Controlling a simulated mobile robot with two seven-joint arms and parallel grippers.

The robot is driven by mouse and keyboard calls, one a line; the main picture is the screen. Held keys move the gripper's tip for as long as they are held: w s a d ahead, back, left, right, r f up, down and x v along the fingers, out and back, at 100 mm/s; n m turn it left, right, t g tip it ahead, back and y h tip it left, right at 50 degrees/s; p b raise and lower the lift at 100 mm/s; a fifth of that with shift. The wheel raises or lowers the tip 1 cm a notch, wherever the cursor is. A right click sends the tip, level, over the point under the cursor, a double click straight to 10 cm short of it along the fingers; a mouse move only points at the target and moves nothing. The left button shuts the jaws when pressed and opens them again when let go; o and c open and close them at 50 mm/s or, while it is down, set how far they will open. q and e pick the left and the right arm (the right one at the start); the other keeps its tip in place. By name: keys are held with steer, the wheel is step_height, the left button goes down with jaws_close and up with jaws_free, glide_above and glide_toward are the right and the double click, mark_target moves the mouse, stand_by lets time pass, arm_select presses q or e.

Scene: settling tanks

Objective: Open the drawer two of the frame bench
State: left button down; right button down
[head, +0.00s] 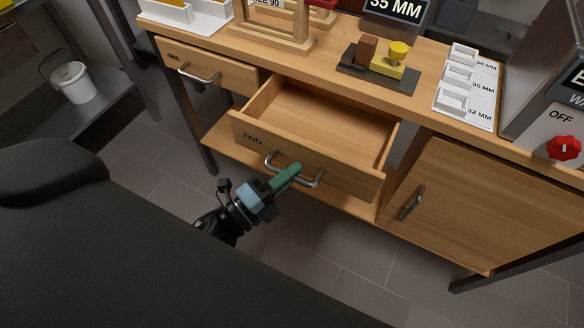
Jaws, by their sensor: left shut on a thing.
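Drawer two (262,150) of the wooden frame bench (335,48) stands pulled out, and its inside looks empty. Its front carries the word TWO and a grey metal bar handle (314,183). My left gripper (290,174) is shut on this handle, with its green fingers around the bar near its middle. The fingers hide part of the bar. My right gripper is not in view.
Drawer one (205,66) is shut at the left, and a cabinet door (470,205) is shut at the right. A block with a yellow knob (398,54) and a white labelled tray (486,92) stand on the bench top. A white bucket (73,83) sits on a shelf at the left.

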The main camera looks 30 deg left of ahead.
arm_select(q)
steer(key=shift+w, duration=0.1)
steer(key=c, duration=1.5)
jaws_free()
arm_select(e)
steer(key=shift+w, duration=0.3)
arm_select(q)
steer(key=shift+o, duration=0.2)
steer(key=b+v, duration=0.1)
steer(key=v, duration=0.7)
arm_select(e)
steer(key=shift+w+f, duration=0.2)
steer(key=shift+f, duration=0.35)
arm_select(q)
steer(key=shift+w, duration=0.1)
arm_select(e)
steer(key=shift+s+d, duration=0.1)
